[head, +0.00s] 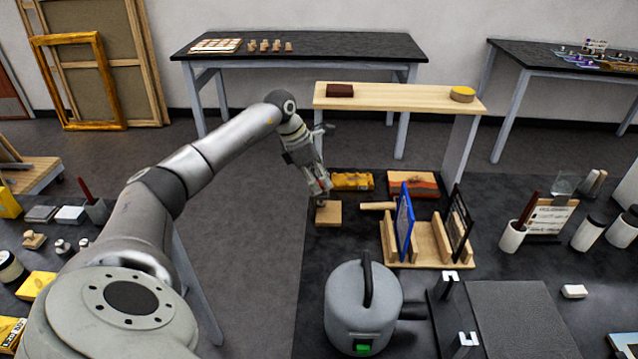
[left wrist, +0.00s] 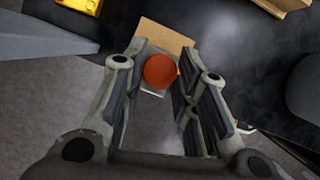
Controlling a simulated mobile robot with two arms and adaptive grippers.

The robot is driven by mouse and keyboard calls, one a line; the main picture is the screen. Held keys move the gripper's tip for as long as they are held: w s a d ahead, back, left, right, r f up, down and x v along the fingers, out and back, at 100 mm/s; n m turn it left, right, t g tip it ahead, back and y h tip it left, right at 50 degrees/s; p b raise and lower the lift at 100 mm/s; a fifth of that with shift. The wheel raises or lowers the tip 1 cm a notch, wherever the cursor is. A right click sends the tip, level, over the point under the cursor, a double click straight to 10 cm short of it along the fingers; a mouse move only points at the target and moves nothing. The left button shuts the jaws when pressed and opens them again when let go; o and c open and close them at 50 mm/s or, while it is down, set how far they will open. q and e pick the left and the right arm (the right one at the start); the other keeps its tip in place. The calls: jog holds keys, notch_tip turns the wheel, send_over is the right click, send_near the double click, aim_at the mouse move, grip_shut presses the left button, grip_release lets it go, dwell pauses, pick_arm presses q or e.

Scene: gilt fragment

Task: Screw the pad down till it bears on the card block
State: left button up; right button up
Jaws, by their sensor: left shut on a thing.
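My left gripper (head: 321,196) points down over a tan block (head: 328,215) at the left edge of the dark work table. In the left wrist view its two fingers (left wrist: 163,66) stand on either side of a round orange-red knob (left wrist: 160,71) and are shut on it. The tan block (left wrist: 168,38) shows behind the knob, partly covered by it and the fingers. A grey part with a pale edge (left wrist: 152,92) shows just below the knob. The pad is hidden under the knob and gripper, so I cannot tell whether it touches the block. My right gripper is not in view.
A yellow block (head: 352,181) lies just behind the gripper. A wooden rack (head: 430,258) with framed panels stands to the right, and a grey canister (head: 362,308) in front. A raised wooden shelf (head: 400,98) is behind. Open floor (head: 250,250) lies left of the table.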

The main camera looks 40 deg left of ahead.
pick_arm(q)
jog(key=m, duration=0.2)
jog(key=m+g+h+b, duration=0.1)
jog(key=m, duration=0.1)
jog(key=shift+w+a+m, duration=0.1)
jog(key=shift+w+m, duration=0.1)
jog(key=shift+m, duration=0.1)
jog(key=shift+m+g+h+b, duration=0.4)
jog(key=shift+m+g+b, duration=0.5)
jog(key=shift+m, duration=1.4)
jog(key=o, duration=1)
jog(key=shift+a+r, duration=0.1)
jog(key=shift+v, duration=3.55)
jog(key=shift+w, duration=0.15)
